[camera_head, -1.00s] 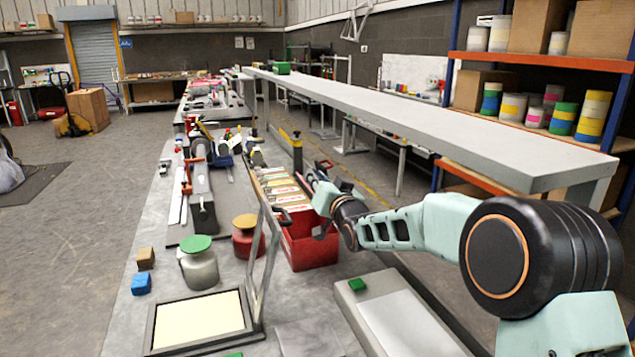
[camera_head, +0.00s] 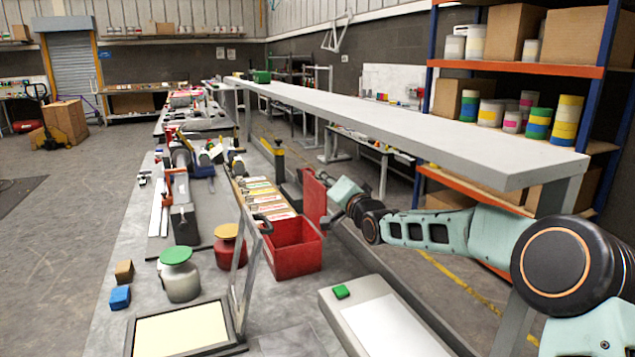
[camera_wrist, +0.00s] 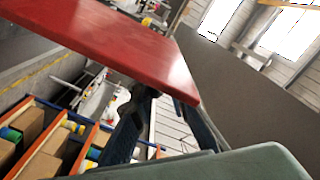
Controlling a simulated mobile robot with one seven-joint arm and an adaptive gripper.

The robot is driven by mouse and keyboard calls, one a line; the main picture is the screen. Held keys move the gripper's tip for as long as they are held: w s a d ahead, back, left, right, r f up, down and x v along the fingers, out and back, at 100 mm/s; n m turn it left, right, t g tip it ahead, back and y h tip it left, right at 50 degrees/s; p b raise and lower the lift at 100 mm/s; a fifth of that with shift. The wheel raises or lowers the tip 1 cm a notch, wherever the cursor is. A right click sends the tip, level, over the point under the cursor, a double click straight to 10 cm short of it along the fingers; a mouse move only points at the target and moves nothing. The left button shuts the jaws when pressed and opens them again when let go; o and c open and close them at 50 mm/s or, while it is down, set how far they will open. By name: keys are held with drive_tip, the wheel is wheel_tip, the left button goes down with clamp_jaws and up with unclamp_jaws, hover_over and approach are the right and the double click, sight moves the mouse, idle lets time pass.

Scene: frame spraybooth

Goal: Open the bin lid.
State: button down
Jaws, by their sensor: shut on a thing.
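The red bin (camera_head: 290,248) stands on the bench in the head view, its top open and its inside showing. Its red lid (camera_head: 314,198) stands up roughly vertical at the bin's right far side. My gripper (camera_head: 330,212) is at the lid's right side, shut on the lid; the lid hides part of the fingers. In the wrist view the lid (camera_wrist: 110,40) is a broad red panel across the top left, and my gripper's dark fingers (camera_wrist: 165,105) reach up to its lower edge. The exact contact is partly hidden.
Left of the bin stand a red pot with a yellow lid (camera_head: 229,245) and a grey pot with a green lid (camera_head: 180,275). A tilted frame (camera_head: 248,265) stands in front. A long raised grey table (camera_head: 400,125) and shelving (camera_head: 530,70) lie behind my arm.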

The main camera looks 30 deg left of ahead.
drive_tip(key=shift+w+d+f, duration=0.2)
drive_tip(key=shift+w+f, duration=0.05)
drive_tip(key=shift+f, duration=0.2)
drive_tip(key=shift+w+d+f, duration=0.2)
drive_tip(key=shift+f, duration=0.25)
drive_tip(key=c, duration=2)
unclamp_jaws()
drive_tip(key=shift+c, duration=0.2)
drive_tip(key=shift+r, duration=0.1)
drive_tip(key=shift+s, duration=0.15)
drive_tip(key=v, duration=1.2)
drive_tip(key=shift+r, duration=0.5)
drive_tip(key=shift+d, duration=0.1)
